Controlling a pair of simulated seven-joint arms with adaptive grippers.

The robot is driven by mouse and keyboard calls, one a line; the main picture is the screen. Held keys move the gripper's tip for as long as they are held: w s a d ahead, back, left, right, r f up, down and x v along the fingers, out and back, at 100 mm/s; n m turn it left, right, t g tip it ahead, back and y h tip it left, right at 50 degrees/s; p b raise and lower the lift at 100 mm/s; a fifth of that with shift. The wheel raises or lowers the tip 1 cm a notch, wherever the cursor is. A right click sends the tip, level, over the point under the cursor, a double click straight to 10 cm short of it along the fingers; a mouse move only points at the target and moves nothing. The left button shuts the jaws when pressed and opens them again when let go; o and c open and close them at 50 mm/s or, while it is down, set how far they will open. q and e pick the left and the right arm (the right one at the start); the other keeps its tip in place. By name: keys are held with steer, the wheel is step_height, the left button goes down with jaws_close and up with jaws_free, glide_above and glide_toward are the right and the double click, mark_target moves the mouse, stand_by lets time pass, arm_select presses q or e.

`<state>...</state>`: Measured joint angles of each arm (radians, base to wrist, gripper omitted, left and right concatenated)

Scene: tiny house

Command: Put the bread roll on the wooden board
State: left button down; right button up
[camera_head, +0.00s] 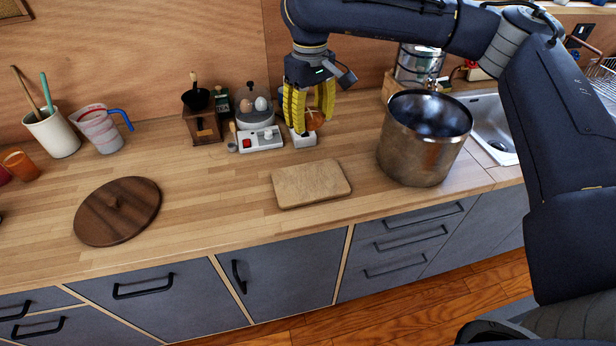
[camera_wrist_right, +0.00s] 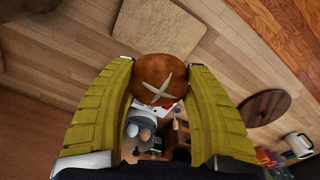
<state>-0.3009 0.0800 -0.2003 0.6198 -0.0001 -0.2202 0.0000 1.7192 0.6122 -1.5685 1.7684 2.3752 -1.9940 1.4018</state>
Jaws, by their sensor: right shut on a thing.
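The bread roll (camera_wrist_right: 160,78) is round and brown with a pale cross on top. It sits between the yellow fingers of my right gripper (camera_wrist_right: 160,85), which is shut on it. In the head view the roll (camera_head: 315,120) shows partly behind the fingers of the right gripper (camera_head: 308,112), above the back of the counter. The wooden board (camera_head: 312,184) is a bare light rectangle on the counter, nearer the front than the gripper. The board also shows in the right wrist view (camera_wrist_right: 148,28). My left gripper is not in view.
A large metal pot (camera_head: 424,150) stands right of the board. A round dark wooden lid (camera_head: 118,211) lies to the left. The counter around the board is clear.

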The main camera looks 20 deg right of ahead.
mark_target(310, 180)
step_height(310, 180, down, 19)
steer(key=shift+r, duration=0.15)
stand_by(0.6)
stand_by(0.4)
steer(key=o, duration=1.2)
steer(key=shift+c, duration=0.2)
step_height(310, 180, up, 12)
